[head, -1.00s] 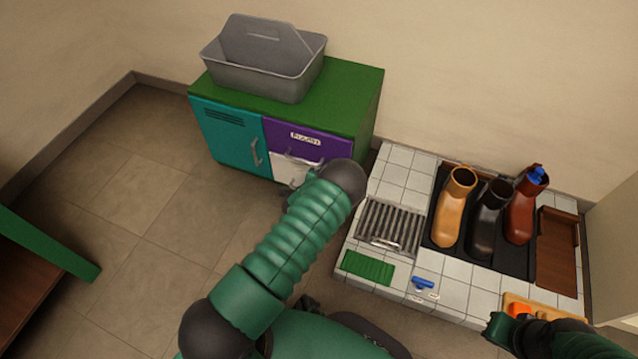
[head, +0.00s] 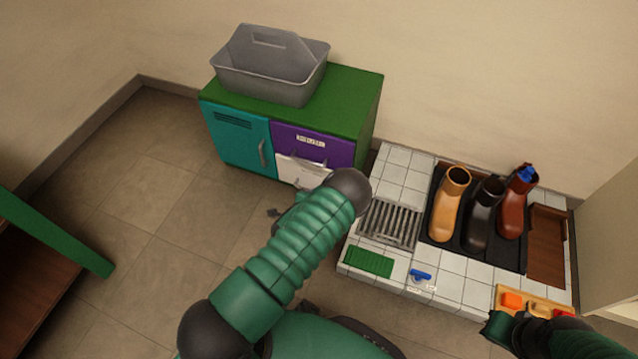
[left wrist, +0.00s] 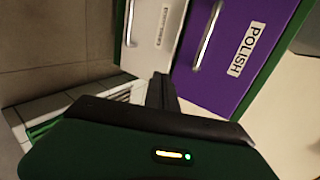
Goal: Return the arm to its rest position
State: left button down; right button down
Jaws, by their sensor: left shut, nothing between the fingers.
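My left arm (head: 295,240) reaches up from the bottom of the head view to a dark wrist joint. My left gripper (head: 273,212) is mostly hidden behind the forearm, with only a small dark tip showing over the floor. In the left wrist view its black fingers (left wrist: 160,92) are together with nothing between them, apart from the cabinet fronts. My right arm (head: 540,335) shows only in part at the bottom right, in front of the tiled bench; its finger state cannot be made out.
A green-topped cabinet (head: 355,100) has a teal door, a purple POLISH drawer (left wrist: 232,45) and a white drawer (left wrist: 152,35). A grey caddy (head: 262,82) stands on it. The tiled bench (head: 400,160) holds several boots, a grate and a brown tray. A green-edged table (head: 60,238) is left; floor between is clear.

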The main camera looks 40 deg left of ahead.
pick_arm(q)
jog(key=s+d+r+n+g+p, duration=0.1)
jog(key=s+d+r+n+g, duration=0.15)
jog(key=d+r+n, duration=0.45)
jog(key=s+d+r+n+g+p, duration=0.2)
jog(key=d+r+n+g, duration=0.15)
jog(key=r, duration=0.65)
jog(key=s+d+r+n+g+h, duration=0.3)
jog(key=s+d+r+n, duration=0.3)
jog(key=s+r, duration=0.6)
notch_tip(320, 180, up, 37)
jog(key=s+d+m+p, duration=0.1)
jog(key=s+p, duration=0.1)
jog(key=p, duration=3.7)
jog(key=shift+s, duration=0.2)
jog(key=shift+d, duration=0.1)
